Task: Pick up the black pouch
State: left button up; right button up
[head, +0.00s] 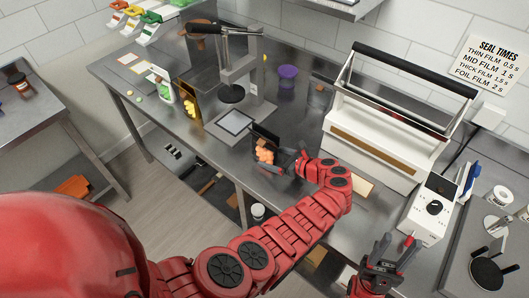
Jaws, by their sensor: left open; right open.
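A black pouch (264,134) with an orange patch on its front stands upright on the steel table, left of my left gripper. My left gripper (287,161) is open, low over the table close to the pouch's right side. I cannot tell whether its fingers touch the pouch. My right gripper (384,250) is open and empty at the lower right, in front of the table, well away from the pouch.
A grey plate with a white square (235,122) lies left of the pouch. A gold-brown pouch (189,103) and a white-green pouch (161,87) stand further left. A white sealer (375,130) with a black handle stands right, a purple cup (288,76) behind.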

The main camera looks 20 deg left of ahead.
aim_at(265, 154)
pick_arm(q)
jog(key=b+x, duration=0.1)
jog(key=x, duration=0.2)
jog(key=shift+s+f, duration=0.1)
jog(key=shift+f, duration=0.15)
jog(key=shift+a, duration=0.4)
jog(key=shift+d+r, duration=0.1)
jog(key=shift+c, duration=0.2)
jog(key=c, duration=1.4)
jog(key=shift+r, duration=0.1)
